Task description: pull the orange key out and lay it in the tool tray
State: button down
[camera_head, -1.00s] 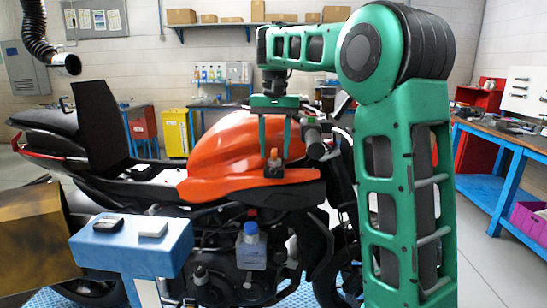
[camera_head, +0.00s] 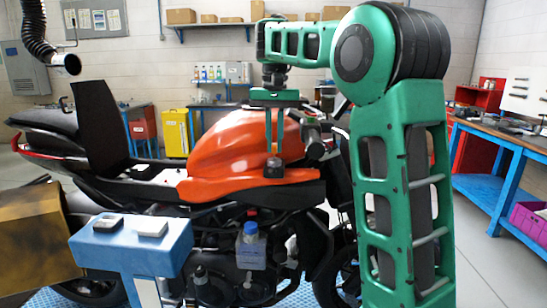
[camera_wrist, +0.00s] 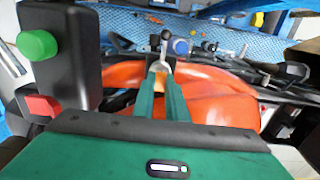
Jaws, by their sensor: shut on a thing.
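My gripper (camera_head: 273,150) is above the motorcycle's orange tank, fingers pointing down and closed together at the small dark lock barrel (camera_head: 273,169). The orange key is between the fingertips and mostly hidden in the head view. In the wrist view my gripper (camera_wrist: 160,75) shows its two green fingers meeting, with a bit of the orange key (camera_wrist: 159,67) between the tips. The key is still over the barrel; I cannot tell how deep it sits. I cannot identify a tool tray with certainty.
The orange motorcycle tank (camera_head: 225,155) lies under my gripper. A blue stand (camera_head: 130,257) with two small items is at the front left. A blue-capped bottle (camera_head: 250,250) is below the tank. A blue workbench (camera_head: 500,160) stands at the right.

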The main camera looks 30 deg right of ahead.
aim_at(275, 143)
jog(key=shift+r, duration=2.1)
